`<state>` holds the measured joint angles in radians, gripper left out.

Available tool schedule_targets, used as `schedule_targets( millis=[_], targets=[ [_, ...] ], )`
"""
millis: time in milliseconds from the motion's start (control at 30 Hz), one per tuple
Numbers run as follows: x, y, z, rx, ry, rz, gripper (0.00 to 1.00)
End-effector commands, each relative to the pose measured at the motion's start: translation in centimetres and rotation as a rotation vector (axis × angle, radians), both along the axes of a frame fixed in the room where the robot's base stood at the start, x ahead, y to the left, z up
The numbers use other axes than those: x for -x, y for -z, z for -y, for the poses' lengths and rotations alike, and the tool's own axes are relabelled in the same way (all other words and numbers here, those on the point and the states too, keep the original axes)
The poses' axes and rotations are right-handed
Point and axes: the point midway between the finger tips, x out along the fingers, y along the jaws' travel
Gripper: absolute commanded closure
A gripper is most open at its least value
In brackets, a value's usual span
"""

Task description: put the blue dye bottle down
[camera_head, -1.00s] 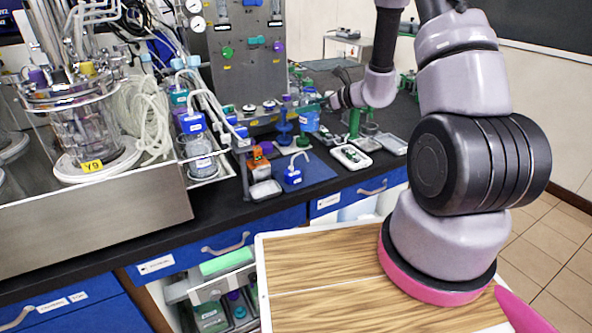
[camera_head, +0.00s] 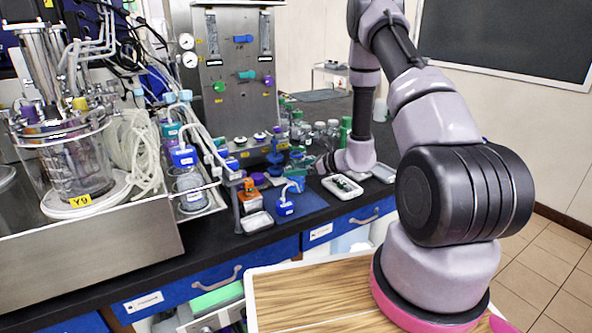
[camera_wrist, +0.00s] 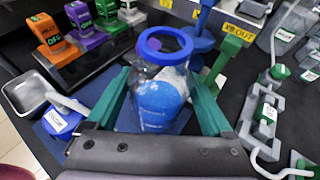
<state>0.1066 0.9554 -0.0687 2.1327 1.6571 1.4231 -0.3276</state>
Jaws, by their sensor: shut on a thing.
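The blue dye bottle (camera_wrist: 160,104) is clear with blue contents and a blue ring-shaped top, upright between the two green fingers of my gripper (camera_wrist: 159,84) in the wrist view. My gripper is shut on its sides. In the head view the bottle (camera_head: 297,184) is small, low over the back of the blue mat (camera_head: 312,204), with my gripper (camera_head: 308,172) reaching it from the right. The mat also shows beneath the bottle in the wrist view (camera_wrist: 98,92). I cannot tell whether the bottle's base touches it.
A small blue-capped bottle with a white tube (camera_head: 285,204) stands in front on the mat. A white tray (camera_head: 342,187) lies to the right.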

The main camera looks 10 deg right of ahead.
Motion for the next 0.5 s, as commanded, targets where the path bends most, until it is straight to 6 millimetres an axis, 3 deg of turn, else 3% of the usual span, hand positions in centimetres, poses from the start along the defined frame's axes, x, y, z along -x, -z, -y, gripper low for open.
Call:
schedule_targets(
  millis=[167,200,233,500],
  targets=[
    [0.00,0.25,0.00,-0.001,0.000,-0.001,0.97],
    [0.02,0.36,0.01,0.000,0.000,-0.001,0.11],
    [0.02,0.33,0.01,0.000,0.000,-0.001,0.00],
    [0.01,0.14,0.01,0.001,0.000,-0.001,0.00]
  ],
)
